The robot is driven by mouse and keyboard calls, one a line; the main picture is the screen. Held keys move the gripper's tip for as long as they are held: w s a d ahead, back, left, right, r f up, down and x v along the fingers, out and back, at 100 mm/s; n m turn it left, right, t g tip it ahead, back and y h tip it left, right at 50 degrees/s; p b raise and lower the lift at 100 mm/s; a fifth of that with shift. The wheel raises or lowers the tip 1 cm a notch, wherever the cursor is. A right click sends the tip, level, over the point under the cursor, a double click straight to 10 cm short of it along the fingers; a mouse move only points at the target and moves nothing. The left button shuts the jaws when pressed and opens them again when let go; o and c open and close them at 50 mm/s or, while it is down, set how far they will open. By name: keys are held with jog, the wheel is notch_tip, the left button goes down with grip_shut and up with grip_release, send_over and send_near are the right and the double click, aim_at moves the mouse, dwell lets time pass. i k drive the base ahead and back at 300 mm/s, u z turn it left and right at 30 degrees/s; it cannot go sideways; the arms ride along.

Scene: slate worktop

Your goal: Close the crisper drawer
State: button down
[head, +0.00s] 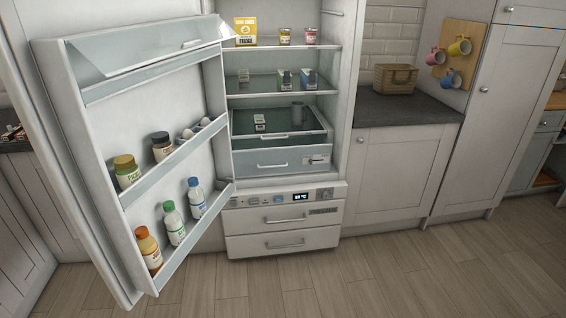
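The crisper drawer (300,160) is low inside the open fridge, in the head view. It has a pale grey front with a bar handle (272,167) and a small label at the right. Just above its front is a teal-edged, glass-like surface with a few small items on or below it; I cannot tell which. How far the drawer stands out is hard to tell from this angle. My gripper is not in view.
The fridge door (95,130) stands wide open at the left, its racks holding bottles and jars. Shelves above hold a yellow box (245,32) and jars. Freezer drawers (285,243) lie below. A counter with a basket (396,79) is right. The floor in front is clear.

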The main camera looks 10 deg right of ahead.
aim_at(323, 147)
jog(key=i, duration=0.7)
jog(key=z, duration=0.15)
jog(key=k, duration=0.15)
jog(key=u, duration=2.85)
